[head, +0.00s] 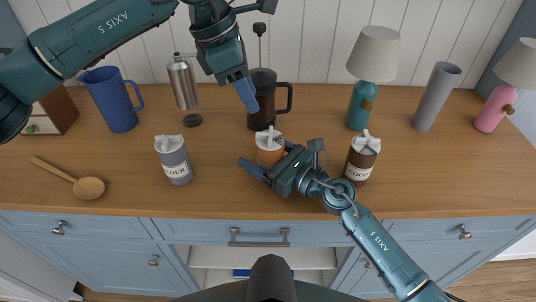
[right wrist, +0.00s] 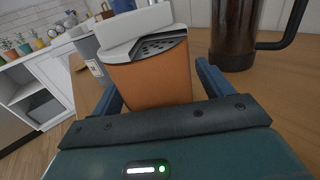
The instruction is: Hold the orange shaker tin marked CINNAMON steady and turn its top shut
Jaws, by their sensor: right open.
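The orange shaker tin (head: 270,158) stands upright on the wooden counter, with a white top; its marking is not readable. In the right wrist view the tin (right wrist: 155,80) fills the middle. Its white top (right wrist: 142,32) is turned aside and leaves part of a dark holed plate (right wrist: 160,45) showing. My right gripper (head: 264,154) is open, low over the counter, with one blue finger on each side of the tin. My left gripper (head: 244,94) is raised above and behind the tin, pointing down, apart from it. Whether its fingers are open is not clear.
A grey FLOUR tin (head: 174,164) stands left of the orange tin and a brown COCOA tin (head: 361,163) right. A French press (head: 263,88) stands close behind.

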